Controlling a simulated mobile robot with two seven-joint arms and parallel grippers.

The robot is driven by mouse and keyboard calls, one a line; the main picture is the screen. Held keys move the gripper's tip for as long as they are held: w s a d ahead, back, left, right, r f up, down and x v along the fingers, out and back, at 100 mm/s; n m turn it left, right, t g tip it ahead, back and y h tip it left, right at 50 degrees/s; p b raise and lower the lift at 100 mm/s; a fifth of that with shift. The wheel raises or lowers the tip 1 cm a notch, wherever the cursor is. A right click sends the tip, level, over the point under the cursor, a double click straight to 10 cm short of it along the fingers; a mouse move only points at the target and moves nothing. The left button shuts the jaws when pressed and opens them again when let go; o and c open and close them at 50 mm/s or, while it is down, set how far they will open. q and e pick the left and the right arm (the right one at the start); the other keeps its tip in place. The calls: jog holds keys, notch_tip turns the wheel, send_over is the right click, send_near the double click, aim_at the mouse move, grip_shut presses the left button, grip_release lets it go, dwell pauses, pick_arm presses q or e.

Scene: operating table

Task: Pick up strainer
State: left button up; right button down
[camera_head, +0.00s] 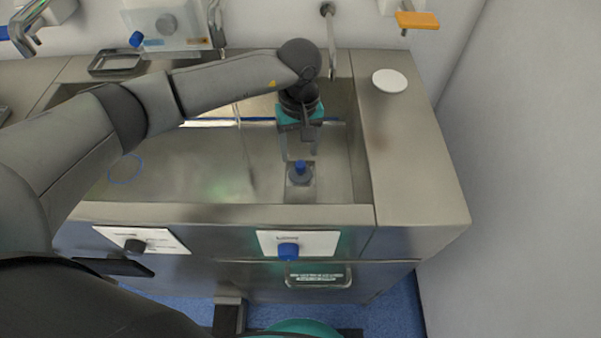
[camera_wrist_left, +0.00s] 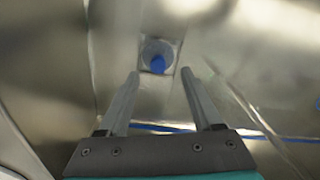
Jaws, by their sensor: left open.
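The strainer appears to be the small round grey piece with a blue knob (camera_head: 300,172), set in a square recess in the sink floor. In the left wrist view the strainer (camera_wrist_left: 158,57) lies ahead, between the lines of the two fingers and beyond their tips. My left gripper (camera_head: 299,152) reaches down into the basin above the strainer, fingers apart and empty. Its two fingers also show in the left wrist view (camera_wrist_left: 160,77). The strainer's lower part is hidden in the recess. My right gripper is not in view.
The steel basin (camera_head: 200,180) has walls close to the right of my gripper. A white disc (camera_head: 389,81) lies on the right ledge. A faucet (camera_head: 329,40) stands behind my wrist. A black tray (camera_head: 117,62) sits at the back left. A blue knob (camera_head: 288,251) is on the front panel.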

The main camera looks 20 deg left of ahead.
aim_at(300, 162)
pick_arm(q)
jog(key=f, duration=0.4)
jog(key=f+b, duration=0.1)
jog(key=shift+w+f, duration=0.25)
jog(key=shift+f, duration=0.35)
grip_shut()
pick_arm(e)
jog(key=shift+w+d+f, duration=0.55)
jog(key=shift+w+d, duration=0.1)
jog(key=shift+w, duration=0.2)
